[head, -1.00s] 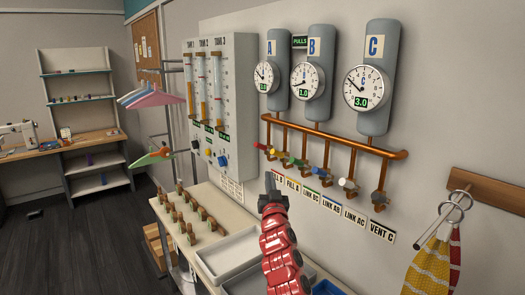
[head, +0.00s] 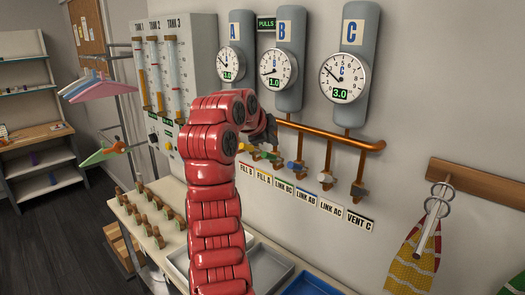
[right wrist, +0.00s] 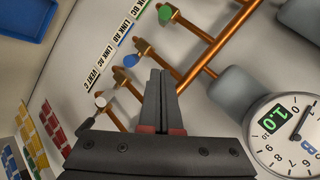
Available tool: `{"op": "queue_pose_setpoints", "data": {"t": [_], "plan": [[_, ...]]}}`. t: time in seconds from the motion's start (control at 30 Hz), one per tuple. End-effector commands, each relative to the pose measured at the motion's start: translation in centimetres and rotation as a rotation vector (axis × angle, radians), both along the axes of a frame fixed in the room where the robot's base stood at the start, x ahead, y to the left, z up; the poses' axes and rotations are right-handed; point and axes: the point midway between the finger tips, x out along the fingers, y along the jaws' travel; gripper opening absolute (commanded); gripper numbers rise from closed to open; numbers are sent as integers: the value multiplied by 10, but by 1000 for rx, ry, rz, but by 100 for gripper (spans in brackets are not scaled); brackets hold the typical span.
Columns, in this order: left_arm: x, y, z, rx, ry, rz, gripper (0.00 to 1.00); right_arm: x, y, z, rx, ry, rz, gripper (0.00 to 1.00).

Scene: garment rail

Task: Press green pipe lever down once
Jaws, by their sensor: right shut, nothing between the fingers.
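The green pipe lever (head: 272,157) is on the copper pipe rack, between the yellow lever (head: 255,155) and the blue lever (head: 293,165). In the right wrist view the green lever (right wrist: 165,13) is at the top, beyond the fingertips. My right gripper (head: 268,132) is shut and empty, near the pipe above the levers, partly hidden by my red arm. In the right wrist view its closed fingers (right wrist: 161,75) show near the blue lever (right wrist: 131,61), apart from the green one. My left gripper is out of view.
Copper pipes (head: 335,136) run below tanks A, B and C. Gauge B (right wrist: 295,135) reads 1.0. The white lever (head: 325,178) and grey lever (head: 357,190) are to the right. Trays (head: 268,268) lie below; cloths (head: 415,255) hang at right.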

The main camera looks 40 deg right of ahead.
Motion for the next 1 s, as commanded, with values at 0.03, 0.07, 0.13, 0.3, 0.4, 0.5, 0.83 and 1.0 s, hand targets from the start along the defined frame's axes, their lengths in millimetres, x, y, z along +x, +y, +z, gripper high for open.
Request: {"op": "queue_pose_setpoints", "data": {"t": [0.03,0.07,0.13,0.3,0.4,0.5,0.83,1.0], "plan": [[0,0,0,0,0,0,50,0,0,0,-1,0,1,0],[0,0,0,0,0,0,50,0,0,0,-3,1,1,0],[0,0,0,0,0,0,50,1,0,0,-4,1,2,0],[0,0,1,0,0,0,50,2,-3,-2,-6,2,2,0],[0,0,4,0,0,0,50,4,-11,-7,-8,4,2,0],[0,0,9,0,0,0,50,9,-24,-17,-9,6,1,0],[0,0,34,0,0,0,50,27,-77,-57,-6,5,2,0],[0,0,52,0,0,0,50,49,-66,-68,-7,4,6,0]]}}
